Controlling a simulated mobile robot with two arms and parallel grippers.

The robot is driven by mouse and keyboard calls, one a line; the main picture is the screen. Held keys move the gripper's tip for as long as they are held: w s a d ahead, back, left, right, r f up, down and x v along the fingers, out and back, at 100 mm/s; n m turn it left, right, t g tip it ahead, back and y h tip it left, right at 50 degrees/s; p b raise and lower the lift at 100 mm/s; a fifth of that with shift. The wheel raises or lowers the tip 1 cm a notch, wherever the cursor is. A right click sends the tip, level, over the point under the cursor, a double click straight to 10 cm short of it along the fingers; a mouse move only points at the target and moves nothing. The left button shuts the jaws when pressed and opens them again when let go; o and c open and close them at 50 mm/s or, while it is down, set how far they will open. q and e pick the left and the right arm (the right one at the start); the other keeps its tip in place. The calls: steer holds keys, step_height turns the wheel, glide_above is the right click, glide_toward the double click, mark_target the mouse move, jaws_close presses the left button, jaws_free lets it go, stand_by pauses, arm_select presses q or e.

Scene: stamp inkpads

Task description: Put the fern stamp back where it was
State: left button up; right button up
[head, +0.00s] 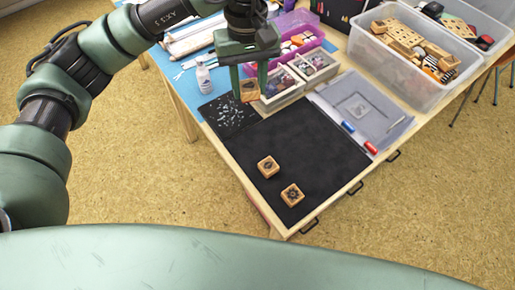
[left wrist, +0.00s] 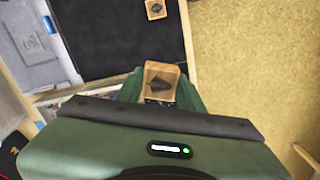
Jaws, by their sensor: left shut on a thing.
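My left gripper (head: 249,93) is shut on a small wooden stamp block (head: 250,88), held near the black speckled sheet and the white divided tray. In the left wrist view the held stamp (left wrist: 160,78) sits between the green fingers, with a dark motif on its face; I cannot tell for sure that it is a fern. Two other wooden stamps, one (head: 268,166) left of centre and one (head: 292,194) close to the front edge, lie on the black mat (head: 325,155). My right gripper is not in view.
The white divided tray (head: 270,101) is beside the speckled sheet (head: 228,122). A white bottle (head: 203,78) stands left of the gripper. A purple bin (head: 298,22) and a clear tub of wooden blocks (head: 357,48) are behind. Blue and red markers lie right of the mat, which is mostly clear.

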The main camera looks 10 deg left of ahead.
arm_select(q)
steer(key=shift+s, duration=0.2)
steer(key=shift+s+f, duration=0.1)
steer(key=shift+f, duration=0.3)
steer(key=p, duration=0.2)
glide_above(251, 144)
step_height(251, 144, down, 14)
steer(key=shift+s+r, duration=0.1)
steer(key=shift+r, duration=0.05)
steer(key=shift+f+p, duration=0.35)
steer(key=shift+f, duration=2.35)
steer(key=shift+f, duration=0.1)
steer(key=o, duration=1.2)
steer(key=shift+o, duration=0.2)
